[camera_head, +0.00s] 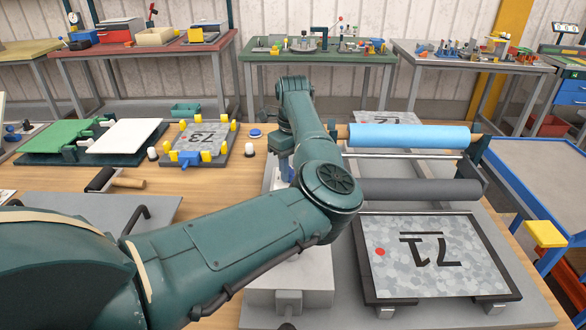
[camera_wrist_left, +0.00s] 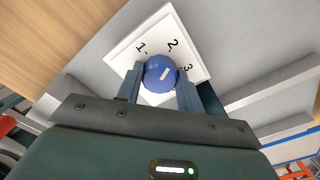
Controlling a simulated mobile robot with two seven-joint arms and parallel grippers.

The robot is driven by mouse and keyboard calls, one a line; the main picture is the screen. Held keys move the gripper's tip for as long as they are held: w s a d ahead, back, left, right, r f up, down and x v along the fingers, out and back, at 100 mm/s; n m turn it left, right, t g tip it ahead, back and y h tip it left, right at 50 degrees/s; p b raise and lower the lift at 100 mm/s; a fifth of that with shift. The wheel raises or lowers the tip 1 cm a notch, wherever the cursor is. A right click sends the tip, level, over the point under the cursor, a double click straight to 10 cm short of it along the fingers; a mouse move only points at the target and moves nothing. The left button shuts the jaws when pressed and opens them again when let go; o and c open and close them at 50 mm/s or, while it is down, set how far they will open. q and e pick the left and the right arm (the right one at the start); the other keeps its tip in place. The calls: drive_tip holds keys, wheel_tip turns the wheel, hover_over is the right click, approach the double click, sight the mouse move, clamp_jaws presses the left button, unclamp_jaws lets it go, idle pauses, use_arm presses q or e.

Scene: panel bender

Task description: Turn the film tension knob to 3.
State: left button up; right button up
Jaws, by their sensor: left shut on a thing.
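In the left wrist view a blue round knob (camera_wrist_left: 157,64) with a white pointer mark sits on a white dial plate (camera_wrist_left: 127,51) marked 1, 2 and 3. The mark slants up and right, roughly between the 2 and the 3; its exact setting is hard to tell. My left gripper (camera_wrist_left: 160,80) is shut on the knob, one finger on each side. In the head view my left arm hides the knob and most of the gripper. The film machine there has a blue film roll (camera_head: 408,136) above a dark grey roller (camera_head: 420,190). My right gripper is not in view.
A framed panel (camera_head: 440,275) lies in front of the rollers, right of my left arm. Left are a yellow-clamped panel (camera_head: 203,145), a green-and-white fixture (camera_head: 62,138) and a wooden-handled tool (camera_head: 127,183). Cluttered tables stand behind. A blue-framed table (camera_head: 540,175) is at right.

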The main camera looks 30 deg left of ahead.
use_arm(q)
drive_tip(key=m, duration=0.5)
drive_tip(key=shift+m, duration=0.3)
drive_tip(key=m, duration=0.5)
drive_tip(key=shift+m, duration=0.4)
drive_tip(key=o, duration=1)
drive_tip(key=shift+r, duration=0.1)
wheel_tip(320, 180, up, 13)
drive_tip(key=b, duration=0.1)
drive_tip(key=shift+b, duration=0.35)
